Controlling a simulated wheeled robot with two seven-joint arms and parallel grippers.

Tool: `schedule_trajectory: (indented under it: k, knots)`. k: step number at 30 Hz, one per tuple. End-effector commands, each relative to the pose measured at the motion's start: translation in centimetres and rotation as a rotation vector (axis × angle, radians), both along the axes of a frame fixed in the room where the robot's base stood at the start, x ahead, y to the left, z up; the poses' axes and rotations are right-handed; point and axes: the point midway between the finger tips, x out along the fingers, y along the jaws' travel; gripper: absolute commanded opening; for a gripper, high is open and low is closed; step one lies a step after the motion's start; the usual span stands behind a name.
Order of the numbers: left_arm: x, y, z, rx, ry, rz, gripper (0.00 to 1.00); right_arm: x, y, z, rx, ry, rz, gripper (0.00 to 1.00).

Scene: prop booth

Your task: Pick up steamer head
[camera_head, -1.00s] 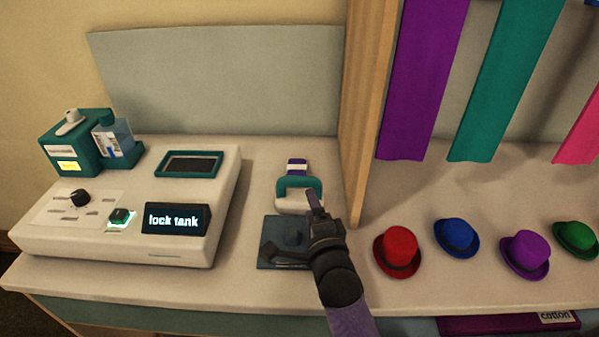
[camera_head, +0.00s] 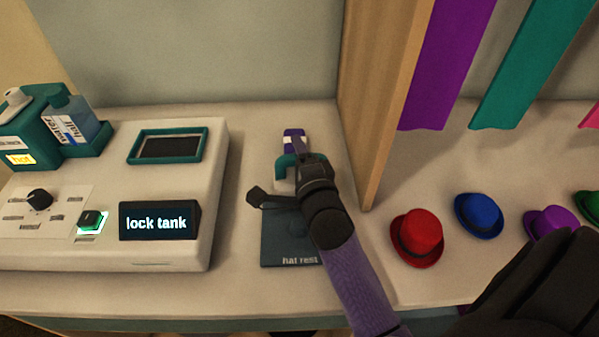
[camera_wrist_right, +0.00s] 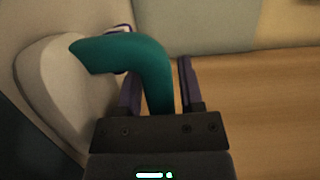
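The steamer head has a teal handle, a pale body and a purple-and-white part behind it. In the head view the steamer head (camera_head: 285,161) stands on the counter behind the hat rest, partly hidden by my right gripper (camera_head: 308,163). In the right wrist view the teal handle of the steamer head (camera_wrist_right: 148,62) passes between the two purple fingers of my right gripper (camera_wrist_right: 158,82). The fingers are apart, with a narrow gap beside the handle on the right, so it does not look clamped.
A dark hat rest pad (camera_head: 284,246) lies under my right arm. The white console (camera_head: 185,258) with a "lock tank" display (camera_head: 158,222) is left. A wooden divider (camera_head: 378,110) stands close on the right, with a red hat (camera_head: 418,234) and other hats beyond it.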

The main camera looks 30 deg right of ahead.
Motion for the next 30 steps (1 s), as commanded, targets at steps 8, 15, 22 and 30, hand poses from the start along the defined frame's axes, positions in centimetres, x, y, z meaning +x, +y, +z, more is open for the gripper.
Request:
schedule_trajectory:
  k: [8,15,22,30]
  knots:
    - [-0.86,-0.12,0.10,-0.002,0.012,0.000,0.59,0.00,0.00,-0.02,0.000,0.001,0.000,0.00]
    - [-0.82,-0.16,0.08,-0.003,0.012,0.000,0.59,0.00,0.01,-0.05,0.000,0.001,0.000,0.00]
    - [-0.41,-0.16,0.03,-0.003,0.005,0.000,0.59,0.00,0.01,-0.07,0.001,0.002,0.000,0.00]
    - [0.07,-0.16,-0.04,-0.003,-0.002,-0.001,0.59,-0.01,0.01,-0.09,0.001,0.002,0.000,0.00]
